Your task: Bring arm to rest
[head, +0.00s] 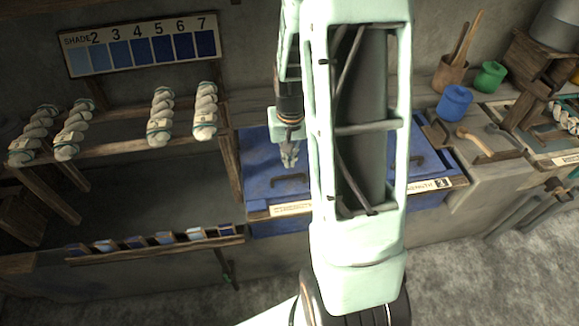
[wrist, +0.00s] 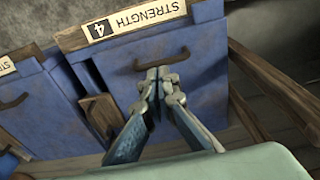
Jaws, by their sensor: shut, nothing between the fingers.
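My gripper (head: 290,155) shows in the head view in front of the blue lidded box, left of my large pale arm link. In the wrist view my gripper (wrist: 160,75) has its fingertips together with nothing between them. Beyond the fingertips is a blue panel (wrist: 205,75) with a dark curved handle. A sign reading STRENGTH 4 (wrist: 125,22) runs along its edge. I cannot tell whether the fingertips touch the handle. My arm hides the middle of the head view.
Pale yarn skeins (head: 160,117) hang on a wooden rack at left, under a shade chart (head: 140,45). A blue cup (head: 455,102), a green cup (head: 489,76) and a wooden tool holder (head: 450,74) stand on the right bench. The floor (head: 470,265) at lower right is clear.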

